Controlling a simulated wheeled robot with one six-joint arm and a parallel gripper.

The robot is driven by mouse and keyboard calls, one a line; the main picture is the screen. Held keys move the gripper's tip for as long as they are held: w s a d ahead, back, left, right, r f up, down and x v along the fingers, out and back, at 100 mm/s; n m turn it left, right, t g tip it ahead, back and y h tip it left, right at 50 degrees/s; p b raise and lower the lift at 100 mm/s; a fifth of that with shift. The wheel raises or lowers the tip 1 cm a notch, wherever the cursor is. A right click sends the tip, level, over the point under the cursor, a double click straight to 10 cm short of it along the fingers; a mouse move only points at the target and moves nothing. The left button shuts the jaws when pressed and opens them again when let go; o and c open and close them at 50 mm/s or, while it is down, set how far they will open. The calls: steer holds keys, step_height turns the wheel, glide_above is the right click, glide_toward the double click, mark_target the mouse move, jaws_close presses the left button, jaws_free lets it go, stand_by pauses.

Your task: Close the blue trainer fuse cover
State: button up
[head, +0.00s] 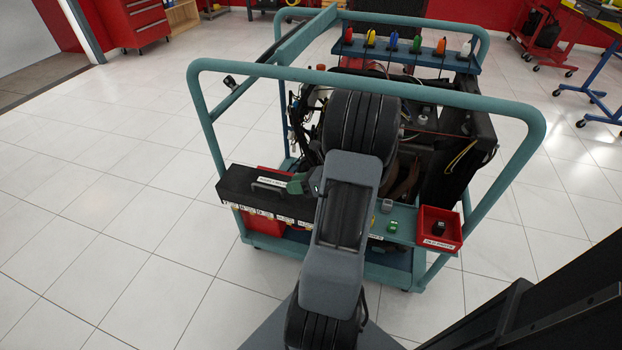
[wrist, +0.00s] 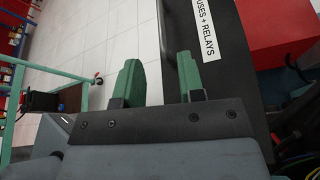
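The blue trainer (head: 205,115) is a teal-blue tubular frame on a wheeled base, holding an engine. Its black fuse cover (head: 237,184) is at the front left, with a white label and a handle (head: 268,187) on top. The cover looks roughly level; I cannot tell whether it is fully seated. In the wrist view, the black surface (wrist: 235,80) labelled "USES + RELAYS" lies right of centre. My gripper (head: 299,184) is just right of the handle, over the cover. Its green fingers (wrist: 158,80) are apart with nothing seen between them. Contact cannot be told.
Several labelled fittings (head: 268,215) line the front below the cover. A red bin (head: 439,228) with a black part stands at the front right, near a green-capped part (head: 392,226). A rack of coloured screwdrivers (head: 410,52) is at the back. Open tiled floor (head: 110,220) lies left.

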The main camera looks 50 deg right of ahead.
steer(key=shift+p+v, duration=0.35)
steer(key=shift+v, duration=2.25)
steer(key=shift+s+f+n, duration=0.1)
steer(key=shift+f+n, duration=0.25)
steer(key=shift+n, duration=0.25)
steer(key=s+a+f+n+g, duration=0.1)
steer(key=n, duration=0.1)
steer(key=s+a+f+n+g, duration=0.1)
steer(key=g, duration=0.1)
steer(key=shift+s+a+n, duration=0.15)
steer(key=shift+s+n, duration=0.2)
steer(key=shift+n, duration=0.05)
steer(key=a+r+n+g+h+p, duration=0.2)
steer(key=a+r+n+h+p, duration=0.1)
steer(key=a+r+n+p, duration=0.7)
steer(key=w+a+r+n+g+h+p, duration=0.1)
steer(key=a+r+n+g+h+p, duration=0.2)
steer(key=a+r+n+p, duration=0.7)
steer(key=a+r+n+h, duration=0.1)
steer(key=a+r+n, duration=0.3)
steer(key=r+n, duration=0.4)
step_height(320, 180, up, 5)
steer(key=shift+a+r+n, duration=0.1)
steer(key=shift+a+n, duration=0.2)
steer(key=shift+a, duration=0.1)
steer(key=shift+o, duration=0.2)
